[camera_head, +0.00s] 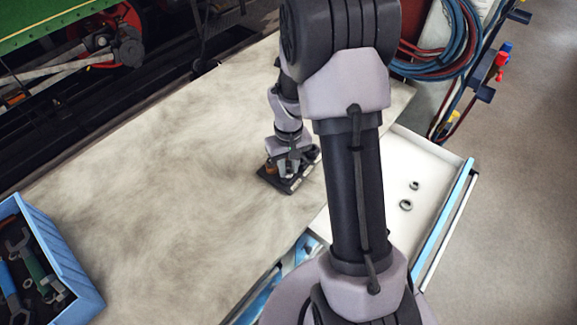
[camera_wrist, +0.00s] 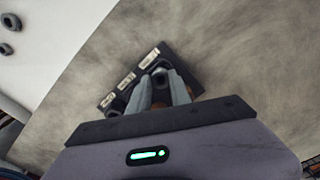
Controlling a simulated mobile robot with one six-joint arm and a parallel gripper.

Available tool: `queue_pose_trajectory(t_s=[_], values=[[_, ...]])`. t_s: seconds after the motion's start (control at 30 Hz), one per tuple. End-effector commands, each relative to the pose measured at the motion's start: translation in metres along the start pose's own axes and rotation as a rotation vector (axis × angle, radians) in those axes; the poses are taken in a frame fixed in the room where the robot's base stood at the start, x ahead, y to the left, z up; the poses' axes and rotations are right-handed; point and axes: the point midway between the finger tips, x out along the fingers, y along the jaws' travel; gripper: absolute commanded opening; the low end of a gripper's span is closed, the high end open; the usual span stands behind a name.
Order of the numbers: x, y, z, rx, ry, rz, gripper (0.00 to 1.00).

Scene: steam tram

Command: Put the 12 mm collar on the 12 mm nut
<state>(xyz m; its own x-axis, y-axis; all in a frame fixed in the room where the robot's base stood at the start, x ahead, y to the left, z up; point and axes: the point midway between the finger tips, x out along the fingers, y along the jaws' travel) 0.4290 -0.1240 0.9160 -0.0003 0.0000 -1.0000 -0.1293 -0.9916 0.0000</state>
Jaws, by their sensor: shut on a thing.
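A black plate (camera_head: 296,184) with pale labels lies on the bench top; it also shows in the wrist view (camera_wrist: 120,88). A brownish piece (camera_head: 270,167) stands at its left end, too small to identify. My gripper (camera_head: 288,174) points down over the plate. In the wrist view its fingers (camera_wrist: 161,82) are close together on a small dark piece, which looks like the collar. The fingers hide most of it. I cannot tell whether it touches a nut, and no size can be read.
Two dark rings (camera_head: 406,205) lie apart in the open white drawer (camera_head: 440,165) at right. A blue crate (camera_head: 75,285) of tools stands at front left. The bench top (camera_head: 150,190) between is clear. Hoses (camera_head: 445,60) hang at the back right.

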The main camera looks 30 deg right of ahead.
Motion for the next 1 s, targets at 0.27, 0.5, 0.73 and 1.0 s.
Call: queue_pose_trajectory(t_s=[0.27,0.5,0.73,1.0], values=[[0.0021,-0.0001,0.0003,0.000,-0.001,0.000,0.00],[0.0026,-0.0001,0.0008,0.000,-0.002,0.000,0.32],[0.0020,-0.0001,0.0004,0.000,-0.001,0.000,0.50],[0.0017,0.0000,0.0001,0.000,0.000,0.000,0.57]])
